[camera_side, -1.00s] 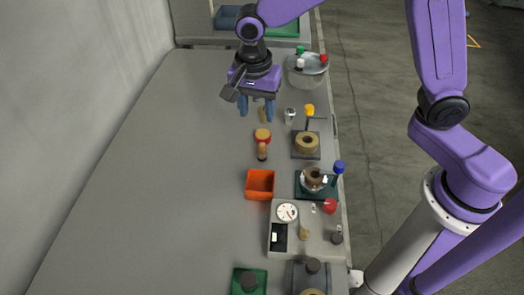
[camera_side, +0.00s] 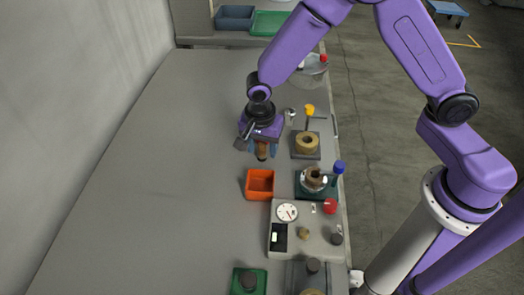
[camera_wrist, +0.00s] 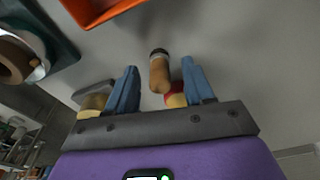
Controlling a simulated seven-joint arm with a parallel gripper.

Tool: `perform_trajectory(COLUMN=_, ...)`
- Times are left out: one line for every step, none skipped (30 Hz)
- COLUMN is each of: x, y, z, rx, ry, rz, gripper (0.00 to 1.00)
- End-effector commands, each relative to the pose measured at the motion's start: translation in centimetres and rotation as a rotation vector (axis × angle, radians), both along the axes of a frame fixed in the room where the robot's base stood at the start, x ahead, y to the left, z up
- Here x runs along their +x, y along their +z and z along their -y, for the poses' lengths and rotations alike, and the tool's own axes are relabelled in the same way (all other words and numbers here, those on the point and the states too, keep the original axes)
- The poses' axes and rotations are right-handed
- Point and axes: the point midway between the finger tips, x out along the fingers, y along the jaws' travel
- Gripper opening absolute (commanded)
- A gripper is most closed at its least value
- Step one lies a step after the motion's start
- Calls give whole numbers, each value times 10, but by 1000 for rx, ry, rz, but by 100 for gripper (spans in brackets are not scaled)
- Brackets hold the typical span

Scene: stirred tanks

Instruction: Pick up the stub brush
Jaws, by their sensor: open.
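The stub brush appears to be the short piece with a tan wooden handle, a pale band and a dark end; it shows under my gripper in the side view (camera_side: 262,153) and in the wrist view (camera_wrist: 159,75). My gripper (camera_side: 262,147) is low over it, with its blue fingers pointing down. In the wrist view my gripper (camera_wrist: 160,68) is open, and the handle shows between its two fingers with gaps at both sides. I cannot tell the height left between fingers and handle. A red and yellow piece (camera_wrist: 176,98) shows close by the right finger, partly hidden.
An orange bin (camera_side: 260,184) stands just nearer the camera. A dark plate with a tan ring (camera_side: 307,143) and a stand with a cup (camera_side: 313,178) are to the right. A grey instrument panel (camera_side: 317,235) lies below. The table's left side is clear.

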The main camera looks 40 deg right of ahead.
Motion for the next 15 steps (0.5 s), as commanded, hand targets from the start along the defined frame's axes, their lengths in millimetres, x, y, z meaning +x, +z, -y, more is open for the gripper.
perform_trajectory(x=0, y=-6, z=1, rx=-1, ry=0, rz=-2, gripper=52)
perform_trajectory(x=0, y=-8, z=1, rx=-1, ry=0, rz=-1, gripper=52)
perform_trajectory(x=0, y=-10, z=1, rx=0, ry=0, rz=0, gripper=52)
perform_trajectory(x=1, y=-11, z=1, rx=0, ry=0, rz=0, gripper=52)
perform_trajectory(x=1, y=-12, z=1, rx=1, ry=0, rz=1, gripper=52)
perform_trajectory(x=1, y=-13, z=1, rx=1, ry=0, rz=1, gripper=52)
perform_trajectory(x=1, y=-13, z=1, rx=1, ry=-1, rz=0, gripper=52)
perform_trajectory(x=1, y=-13, z=1, rx=1, ry=-1, rz=1, gripper=52)
perform_trajectory(x=1, y=-13, z=1, rx=1, ry=-1, rz=1, gripper=52)
perform_trajectory(x=1, y=-13, z=1, rx=1, ry=-1, rz=1, gripper=52)
perform_trajectory(x=1, y=-13, z=1, rx=1, ry=-1, rz=1, gripper=52)
perform_trajectory(x=1, y=-13, z=1, rx=1, ry=-1, rz=1, gripper=49)
perform_trajectory(x=1, y=-13, z=1, rx=1, ry=0, rz=1, gripper=39)
perform_trajectory(x=1, y=-13, z=1, rx=1, ry=0, rz=1, gripper=30)
perform_trajectory(x=1, y=-13, z=1, rx=1, ry=0, rz=1, gripper=17)
